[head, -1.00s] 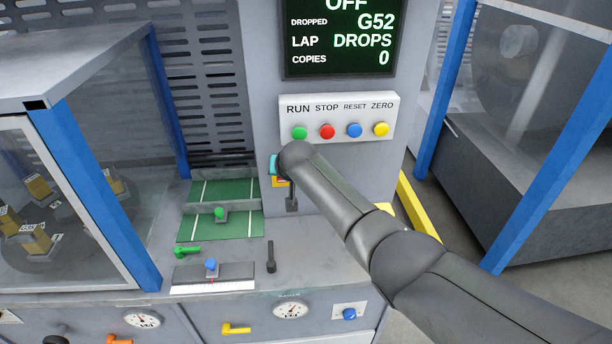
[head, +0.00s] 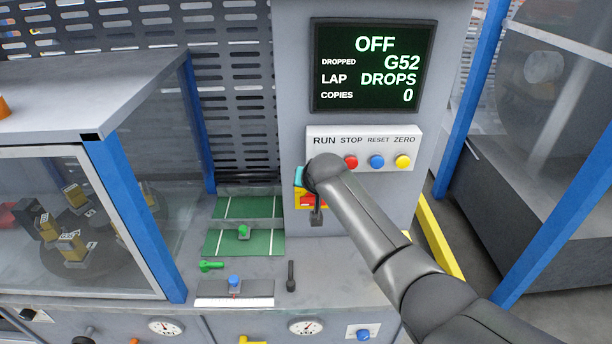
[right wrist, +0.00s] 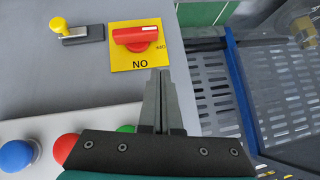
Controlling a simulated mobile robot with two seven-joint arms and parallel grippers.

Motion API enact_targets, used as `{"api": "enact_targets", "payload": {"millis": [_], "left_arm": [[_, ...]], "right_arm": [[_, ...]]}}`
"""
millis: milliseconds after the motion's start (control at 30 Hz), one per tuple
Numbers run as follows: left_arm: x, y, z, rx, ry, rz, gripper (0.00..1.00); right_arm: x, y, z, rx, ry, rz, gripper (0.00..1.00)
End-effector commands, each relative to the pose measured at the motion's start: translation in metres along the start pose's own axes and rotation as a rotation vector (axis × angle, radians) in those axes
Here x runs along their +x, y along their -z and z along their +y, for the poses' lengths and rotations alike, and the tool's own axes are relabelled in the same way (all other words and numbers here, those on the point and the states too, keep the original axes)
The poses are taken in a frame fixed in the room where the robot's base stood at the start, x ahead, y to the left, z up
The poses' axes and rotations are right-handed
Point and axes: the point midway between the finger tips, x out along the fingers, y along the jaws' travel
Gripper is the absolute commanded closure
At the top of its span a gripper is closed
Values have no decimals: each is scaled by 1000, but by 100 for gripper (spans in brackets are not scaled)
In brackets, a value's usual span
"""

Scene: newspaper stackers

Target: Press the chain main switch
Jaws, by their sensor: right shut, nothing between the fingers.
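The main switch is a red rotary handle (right wrist: 135,36) on a yellow plate (right wrist: 124,62) in the right wrist view. The handle lies level, and the plate's lettering reads "NO" in this view. In the head view the red switch (head: 308,199) shows partly behind my right arm, low on the grey column. My right gripper (right wrist: 160,74) is shut and empty, its tips at the plate's lower edge in the wrist view. I cannot tell whether they touch. In the head view its fingers are hidden behind my wrist; a teal part (head: 299,176) shows. My left gripper is out of view.
A button panel (head: 340,133) sits above the switch, with red (head: 351,162), blue (head: 377,162) and yellow (head: 402,162) buttons. The screen (head: 368,66) above reads OFF. A lever with a yellow knob (right wrist: 58,25) stands beside the plate. A glazed cabinet (head: 80,225) is on the left.

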Motion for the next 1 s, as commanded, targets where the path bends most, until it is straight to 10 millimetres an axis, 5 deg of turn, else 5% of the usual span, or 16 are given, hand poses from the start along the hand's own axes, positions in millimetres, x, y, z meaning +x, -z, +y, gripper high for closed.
{"api": "enact_targets", "payload": {"millis": [600,1000], "left_arm": [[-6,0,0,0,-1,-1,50],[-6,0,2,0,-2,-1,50]], "right_arm": [[-59,-1,-9,1,1,0,100],[-68,-1,-10,1,0,0,100]]}}
